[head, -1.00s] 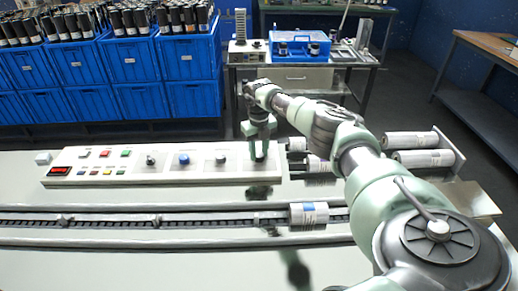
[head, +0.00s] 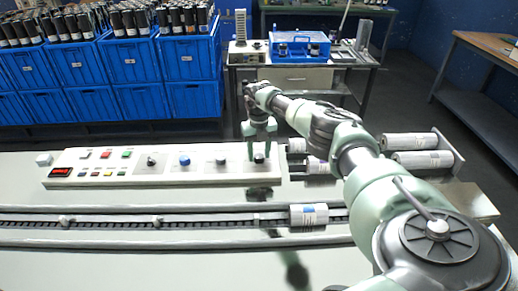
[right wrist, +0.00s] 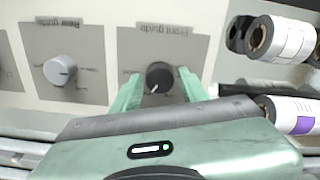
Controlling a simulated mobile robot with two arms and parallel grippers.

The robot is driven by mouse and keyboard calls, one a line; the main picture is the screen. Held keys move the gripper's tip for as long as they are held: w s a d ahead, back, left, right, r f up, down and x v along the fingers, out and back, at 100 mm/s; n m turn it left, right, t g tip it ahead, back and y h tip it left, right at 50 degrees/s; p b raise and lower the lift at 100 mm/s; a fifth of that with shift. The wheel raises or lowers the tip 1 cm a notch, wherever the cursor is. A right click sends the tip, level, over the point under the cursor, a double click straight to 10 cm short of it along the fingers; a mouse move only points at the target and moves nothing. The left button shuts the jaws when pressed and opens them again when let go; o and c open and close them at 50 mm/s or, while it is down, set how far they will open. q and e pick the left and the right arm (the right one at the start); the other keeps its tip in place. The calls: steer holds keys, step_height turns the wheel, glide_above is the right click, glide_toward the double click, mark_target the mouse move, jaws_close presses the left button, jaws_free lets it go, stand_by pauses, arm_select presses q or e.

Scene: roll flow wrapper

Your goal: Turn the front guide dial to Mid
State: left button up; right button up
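The front guide dial (right wrist: 160,77) is a dark knob on a grey plate labelled "Front guide" in the right wrist view. Its white pointer mark points toward the lower left of that picture; the small position labels around it are too blurred to read. My right gripper (right wrist: 158,88) is open, with one green finger on each side of the dial and visible gaps between. In the head view the right gripper (head: 260,150) stands above the dial (head: 259,158), at the right end of the control panel (head: 110,180). My left gripper is not in view.
The rear guide dial (right wrist: 60,70) sits left of the front one. Printed rolls (right wrist: 285,40) lie close on the right. A conveyor channel (head: 200,218) carrying a roll (head: 309,214) runs in front of the panel. Blue crates (head: 190,58) stand behind.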

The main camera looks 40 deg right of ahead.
mark_target(259, 156)
steer(key=shift+o, duration=0.2)
step_height(259, 156, up, 8)
steer(key=shift+f+b, duration=0.1)
steer(key=shift+b, duration=0.45)
stand_by(0.5)
